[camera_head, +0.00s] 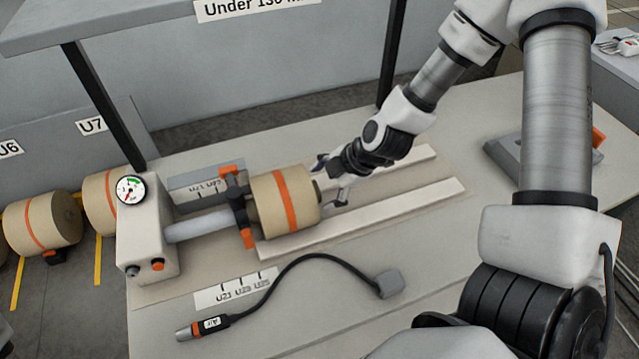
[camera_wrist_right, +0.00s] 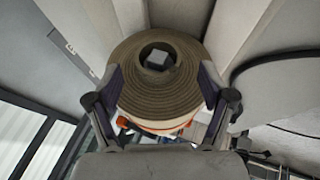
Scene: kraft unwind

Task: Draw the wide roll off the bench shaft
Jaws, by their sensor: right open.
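The wide brown kraft roll (camera_head: 282,203), with an orange band, sits on the grey bench shaft (camera_head: 197,226), against a black collar with orange-tipped arms (camera_head: 238,208). My right gripper (camera_head: 334,184) is at the roll's free end, to its right, with the jaws open. In the right wrist view the roll's wound end face (camera_wrist_right: 158,98) fills the space between my two fingers (camera_wrist_right: 160,82). A grey squarish end shows inside its core (camera_wrist_right: 157,59). I cannot tell whether the fingers touch the roll. My left gripper is not in view.
The shaft's white housing (camera_head: 148,235) carries a gauge (camera_head: 131,189). Pale rails (camera_head: 365,220) run beneath the roll and to its right. A corded tool (camera_head: 203,326) lies at the bench front. A shelf (camera_head: 130,15) hangs above on black posts. Other rolls (camera_head: 40,224) stand at left.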

